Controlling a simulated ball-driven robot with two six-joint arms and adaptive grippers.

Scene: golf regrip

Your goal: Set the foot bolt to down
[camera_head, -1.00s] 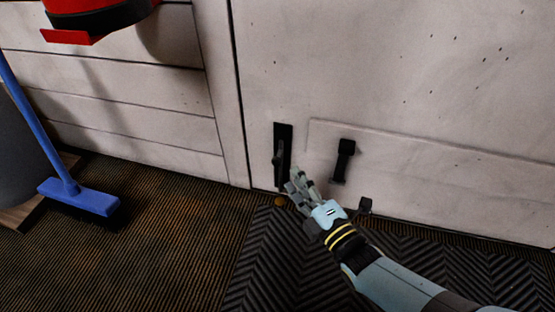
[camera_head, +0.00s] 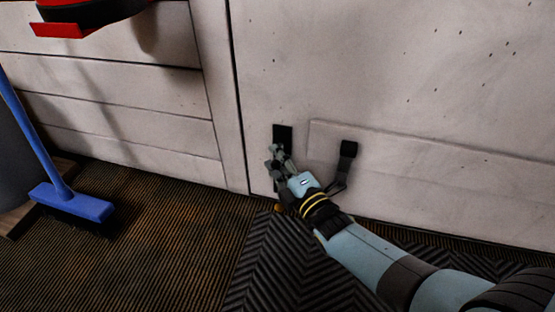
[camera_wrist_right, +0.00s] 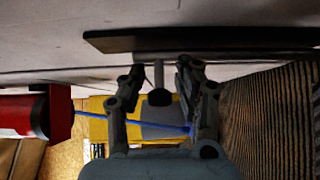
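The foot bolt has a dark upright backplate (camera_head: 283,133) low on the pale door, near its left edge. The gripper hides its lower part in the head view. My right gripper (camera_head: 275,155) is at the bolt. In the wrist view its two fingers (camera_wrist_right: 160,75) are apart, with the knob showing between them; contact is unclear. My left gripper is in neither current view.
A blue broom (camera_head: 70,202) stands at the left, under a red object (camera_head: 60,30). A dark ribbed mat (camera_head: 275,265) lies before the door.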

